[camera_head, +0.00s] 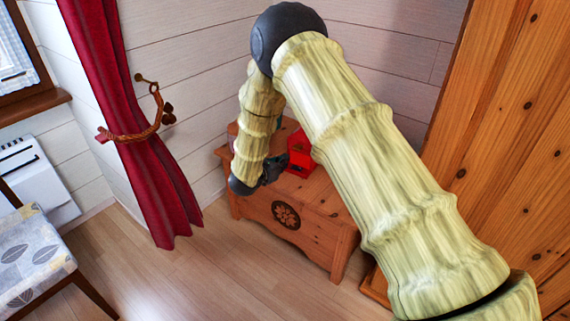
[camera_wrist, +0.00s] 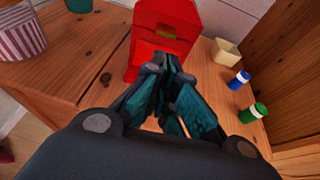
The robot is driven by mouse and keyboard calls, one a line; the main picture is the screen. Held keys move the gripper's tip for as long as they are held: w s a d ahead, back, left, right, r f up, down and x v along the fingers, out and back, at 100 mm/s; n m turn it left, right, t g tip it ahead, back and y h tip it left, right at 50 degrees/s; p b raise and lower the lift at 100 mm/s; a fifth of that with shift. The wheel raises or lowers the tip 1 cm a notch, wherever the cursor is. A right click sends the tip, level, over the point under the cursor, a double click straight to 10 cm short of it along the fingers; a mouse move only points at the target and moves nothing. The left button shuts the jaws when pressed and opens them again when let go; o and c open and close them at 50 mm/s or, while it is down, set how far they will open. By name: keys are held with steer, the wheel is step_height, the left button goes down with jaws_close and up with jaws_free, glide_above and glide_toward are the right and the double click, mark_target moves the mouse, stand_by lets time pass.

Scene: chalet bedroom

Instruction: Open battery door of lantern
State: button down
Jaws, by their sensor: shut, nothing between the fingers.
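The red lantern (camera_head: 300,152) stands on a wooden chest, partly hidden behind my arm in the head view. In the wrist view the lantern (camera_wrist: 165,25) is upright straight ahead, with a brass-coloured latch piece (camera_wrist: 166,31) on its face and a brighter red panel (camera_wrist: 146,55) below it. My gripper (camera_wrist: 166,62) is shut and empty, its fingertips in front of the lantern's lower part. I cannot tell whether the fingertips touch it. The fingers hide part of the panel.
The wooden chest (camera_head: 255,205) has free top to the lantern's left. To its right are a cream open box (camera_wrist: 226,53), a blue-capped battery-like cylinder (camera_wrist: 238,80) and a green one (camera_wrist: 252,113). A striped pot (camera_wrist: 22,38) and a teal object (camera_wrist: 79,5) stand left.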

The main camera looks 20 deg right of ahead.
steer(key=x, duration=0.8)
steer(key=shift+w+d+f+b, duration=0.1)
steer(key=shift+w+d+b, duration=0.05)
steer(key=shift+b, duration=0.2)
